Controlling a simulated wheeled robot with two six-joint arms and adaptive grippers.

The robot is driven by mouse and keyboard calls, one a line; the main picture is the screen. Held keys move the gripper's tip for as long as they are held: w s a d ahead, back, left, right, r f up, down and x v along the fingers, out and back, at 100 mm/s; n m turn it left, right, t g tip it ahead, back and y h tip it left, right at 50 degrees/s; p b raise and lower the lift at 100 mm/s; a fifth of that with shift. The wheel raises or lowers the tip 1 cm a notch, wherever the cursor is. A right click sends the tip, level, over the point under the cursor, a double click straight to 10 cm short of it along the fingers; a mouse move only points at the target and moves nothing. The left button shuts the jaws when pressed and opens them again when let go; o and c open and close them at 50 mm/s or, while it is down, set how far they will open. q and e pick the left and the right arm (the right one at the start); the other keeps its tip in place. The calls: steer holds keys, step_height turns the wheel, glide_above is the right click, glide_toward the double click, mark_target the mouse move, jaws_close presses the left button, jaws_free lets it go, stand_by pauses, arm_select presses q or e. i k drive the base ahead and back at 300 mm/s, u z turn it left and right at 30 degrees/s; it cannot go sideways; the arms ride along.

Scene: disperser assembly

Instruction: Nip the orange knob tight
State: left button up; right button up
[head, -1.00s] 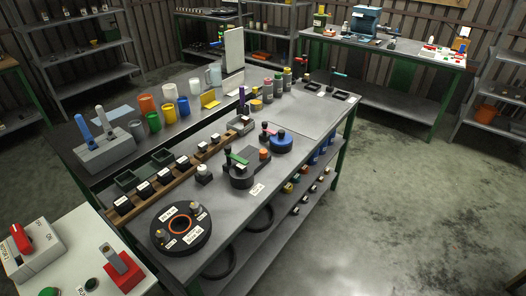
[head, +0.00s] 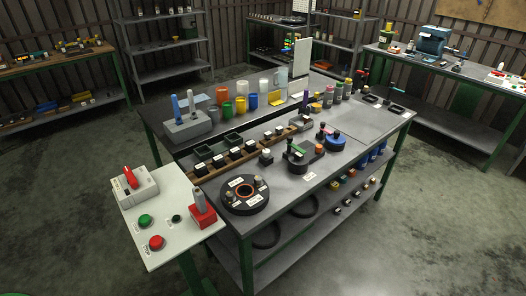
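A small orange knob (head: 319,149) sits at the right end of a dark fixture (head: 297,163) on the workbench. The fixture also has a round black body and a green bar (head: 298,148) on top. A blue round part (head: 335,143) with a dark knob stands just behind and to the right of it. From this distance I cannot tell how tight the orange knob is. Neither of my grippers shows in the head view.
A black disc with an orange ring (head: 244,210) lies on the near end of the workbench (head: 350,122). A pale control table (head: 179,243) with a red switch and buttons stands at the left. Coloured cups line the bench's back. Floor is clear at the lower right.

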mark_target(318, 149)
steer(key=z, duration=0.9)
steer(key=i, duration=0.85)
steer(key=z, duration=0.25)
